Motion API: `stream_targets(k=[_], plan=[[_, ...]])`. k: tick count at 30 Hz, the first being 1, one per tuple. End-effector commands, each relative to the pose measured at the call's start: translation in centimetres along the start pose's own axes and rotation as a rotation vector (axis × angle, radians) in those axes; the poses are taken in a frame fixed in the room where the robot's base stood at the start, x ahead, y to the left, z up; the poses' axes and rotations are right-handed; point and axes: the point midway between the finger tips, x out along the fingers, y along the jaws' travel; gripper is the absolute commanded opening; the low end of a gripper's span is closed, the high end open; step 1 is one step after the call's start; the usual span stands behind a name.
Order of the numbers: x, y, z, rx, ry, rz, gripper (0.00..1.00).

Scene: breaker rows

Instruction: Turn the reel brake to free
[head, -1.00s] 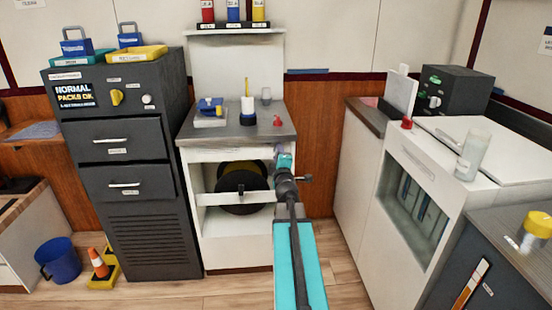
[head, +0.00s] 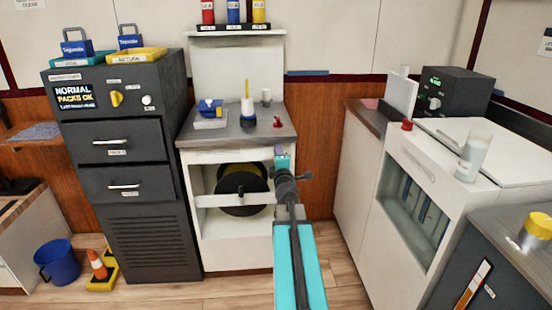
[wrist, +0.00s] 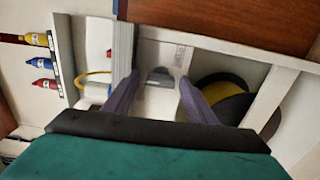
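The reel cabinet (head: 232,264) is white, with a black and yellow reel (head: 243,184) behind a white bar. In the wrist view the reel (wrist: 228,92) is at the right. A small grey rounded part (wrist: 160,76) sits on the white cabinet front beside a pale label and looks like the reel brake; its setting cannot be read. My gripper (wrist: 160,88) is open, with its two purple fingers on either side of that part. I cannot tell whether they touch it. In the head view my gripper (head: 281,155) is at the cabinet's upper right front, and my arm hides the brake.
The grey worktop (head: 215,133) above holds a blue item, a spool on a post and a red knob (head: 278,122). A dark drawer cabinet (head: 150,215) stands at left and a white unit (head: 350,170) at right. The floor in front is partly clear.

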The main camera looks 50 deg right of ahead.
Motion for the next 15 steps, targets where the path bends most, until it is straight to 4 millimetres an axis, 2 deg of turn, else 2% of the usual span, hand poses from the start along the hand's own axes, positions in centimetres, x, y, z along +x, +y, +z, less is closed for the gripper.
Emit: stream_targets(k=[8,15], plan=[[-0.1,0.0,0.1,0.002,-0.001,0.0,0.53],[-1.0,0.0,0.1,0.003,-0.002,-0.001,0.53]])
